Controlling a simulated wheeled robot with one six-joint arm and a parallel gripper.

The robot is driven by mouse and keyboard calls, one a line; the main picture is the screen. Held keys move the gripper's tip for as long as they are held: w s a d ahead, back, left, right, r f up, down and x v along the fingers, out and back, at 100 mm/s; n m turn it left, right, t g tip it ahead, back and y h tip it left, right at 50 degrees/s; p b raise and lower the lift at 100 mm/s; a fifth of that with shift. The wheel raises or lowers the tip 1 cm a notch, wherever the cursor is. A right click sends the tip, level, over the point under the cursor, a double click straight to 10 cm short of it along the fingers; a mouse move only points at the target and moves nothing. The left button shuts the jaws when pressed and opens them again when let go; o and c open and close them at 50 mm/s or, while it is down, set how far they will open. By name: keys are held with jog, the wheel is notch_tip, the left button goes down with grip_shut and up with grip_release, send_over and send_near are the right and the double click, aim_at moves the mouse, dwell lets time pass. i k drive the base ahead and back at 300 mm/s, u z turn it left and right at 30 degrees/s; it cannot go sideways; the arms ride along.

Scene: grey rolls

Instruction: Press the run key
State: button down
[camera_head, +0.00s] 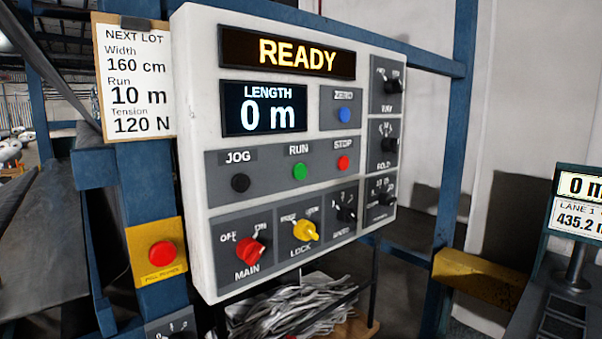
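The run key is a round green button (299,171) under the label RUN, in the middle of the white control panel (190,150). A black JOG button (240,183) is to its left and a red STOP button (343,163) to its right. The upper display (287,53) reads READY, and the length display (264,107) reads 0 m. The red MAIN knob (250,251) and yellow LOCK knob (305,230) are below. My gripper is not in view.
A clipboard note (135,80) gives width 160 cm, run 10 m, tension 120 N. A red button on a yellow plate (161,254) is at lower left. A blue frame (458,150) stands behind the panel. A small display (577,205) is at right. Nothing covers the panel's front.

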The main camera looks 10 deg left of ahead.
aim_at(299, 171)
jog(key=z, duration=0.55)
jog(key=k, duration=1.35)
jog(key=z, duration=0.25)
jog(key=i, duration=0.4)
jog(key=u, duration=0.9)
jog(key=i, duration=0.6)
jog(key=u, duration=0.4)
